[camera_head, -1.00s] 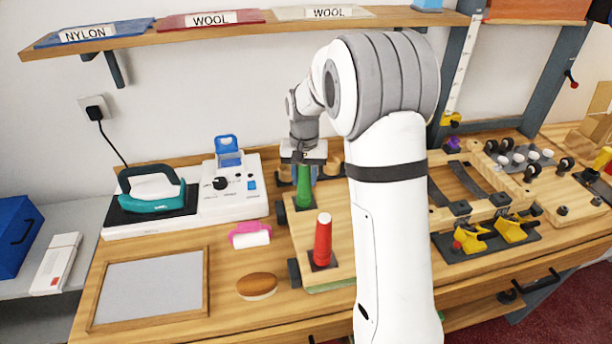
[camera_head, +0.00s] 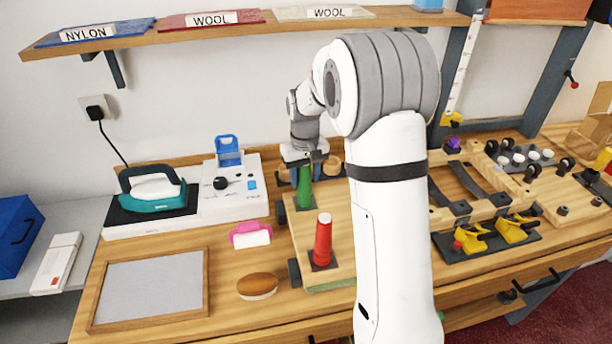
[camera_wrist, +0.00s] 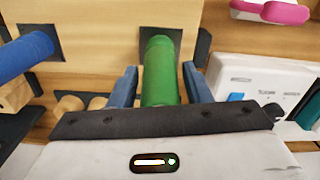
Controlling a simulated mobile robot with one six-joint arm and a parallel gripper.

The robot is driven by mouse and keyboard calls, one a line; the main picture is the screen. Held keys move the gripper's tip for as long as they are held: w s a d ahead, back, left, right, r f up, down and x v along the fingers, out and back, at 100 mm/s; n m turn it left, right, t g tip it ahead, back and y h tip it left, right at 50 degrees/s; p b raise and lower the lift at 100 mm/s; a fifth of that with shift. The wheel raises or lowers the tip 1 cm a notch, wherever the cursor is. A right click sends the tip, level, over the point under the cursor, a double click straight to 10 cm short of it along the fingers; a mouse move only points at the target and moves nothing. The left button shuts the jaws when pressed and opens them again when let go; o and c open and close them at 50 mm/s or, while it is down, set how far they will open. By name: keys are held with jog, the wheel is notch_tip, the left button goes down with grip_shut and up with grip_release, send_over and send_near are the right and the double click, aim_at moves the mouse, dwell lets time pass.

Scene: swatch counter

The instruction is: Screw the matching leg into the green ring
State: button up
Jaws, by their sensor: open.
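A green leg (camera_head: 304,188) stands upright on a dark square plate on a wooden board (camera_head: 345,262). In the wrist view the green leg (camera_wrist: 161,72) is between the two blue-grey fingers of my gripper (camera_wrist: 159,82), with small gaps on both sides. My gripper (camera_head: 304,160) is open, over the leg's top in the head view. A red leg (camera_head: 323,240) with a pale top stands on its own dark plate nearer the front. A blue leg (camera_wrist: 26,54) shows at the left of the wrist view. I cannot make out a separate green ring; the leg's foot hides the plate's middle.
A teal iron (camera_head: 152,192) and a white control box (camera_head: 230,190) stand left of the board. A pink-and-white roller (camera_head: 250,235), a brown oval object (camera_head: 257,286) and a framed grey panel (camera_head: 150,288) lie in front. Yellow clamps (camera_head: 490,233) stand right of my arm.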

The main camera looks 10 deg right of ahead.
jog(key=n, duration=0.5)
jog(key=shift+d, duration=0.1)
jog(key=n, duration=0.4)
jog(key=shift+n, duration=0.3)
jog(key=shift+c, duration=0.5)
jog(key=c, duration=0.6)
jog(key=m, duration=0.5)
jog(key=shift+m, duration=0.4)
jog(key=shift+c, duration=0.2)
jog(key=m, duration=0.5)
jog(key=o, duration=1.4)
